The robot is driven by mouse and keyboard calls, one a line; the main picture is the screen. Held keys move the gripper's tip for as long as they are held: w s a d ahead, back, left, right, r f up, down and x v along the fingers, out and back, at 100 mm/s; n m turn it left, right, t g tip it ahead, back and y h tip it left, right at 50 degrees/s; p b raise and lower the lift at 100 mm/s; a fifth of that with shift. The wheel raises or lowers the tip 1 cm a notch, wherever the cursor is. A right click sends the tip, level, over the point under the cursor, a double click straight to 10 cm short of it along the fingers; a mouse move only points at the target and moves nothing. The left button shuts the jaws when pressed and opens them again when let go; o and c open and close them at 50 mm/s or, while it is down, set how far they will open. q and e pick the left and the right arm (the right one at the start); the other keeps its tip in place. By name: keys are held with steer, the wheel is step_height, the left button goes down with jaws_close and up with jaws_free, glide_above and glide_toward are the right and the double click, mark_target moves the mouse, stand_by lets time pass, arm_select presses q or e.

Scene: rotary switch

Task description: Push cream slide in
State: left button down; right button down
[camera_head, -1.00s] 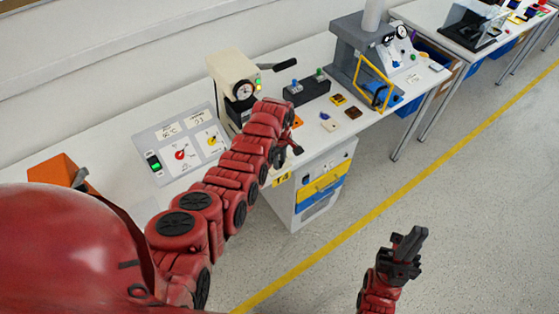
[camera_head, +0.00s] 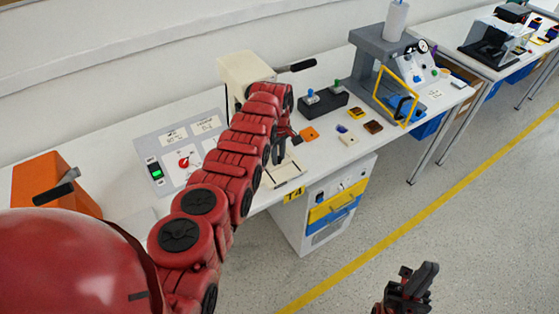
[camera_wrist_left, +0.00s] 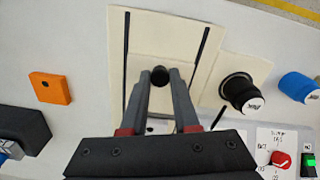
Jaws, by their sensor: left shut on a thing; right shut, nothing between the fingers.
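The cream slide (camera_wrist_left: 137,63) shows in the left wrist view as a cream plate between two thin black rails on a cream base (camera_wrist_left: 172,22). A round black knob (camera_wrist_left: 160,76) stands on it. My left gripper (camera_wrist_left: 161,80) is shut on this knob, one grey finger on each side. In the head view a cream plate (camera_head: 285,178) lies at the table's front edge, just below my left gripper (camera_head: 284,146), in front of the cream machine (camera_head: 240,72). My arm hides part of both. My right gripper (camera_head: 415,282) is shut and empty, out over the floor.
A switch panel (camera_head: 168,158) lies left of my left arm. An orange block (camera_head: 309,134), a black box with knobs (camera_head: 321,105) and a grey press (camera_head: 377,58) stand to the right. A black knob (camera_wrist_left: 240,90) sits beside the slide base in the wrist view.

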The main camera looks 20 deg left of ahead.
arm_select(q)
steer(key=c, duration=0.7)
jaws_free()
steer(key=shift+o, duration=0.2)
steer(key=shift+r, duration=0.1)
step_height(320, 180, up, 7)
steer(key=shift+f+b, duration=0.1)
steer(key=shift+b, duration=0.85)
steer(key=shift+r, duration=0.3)
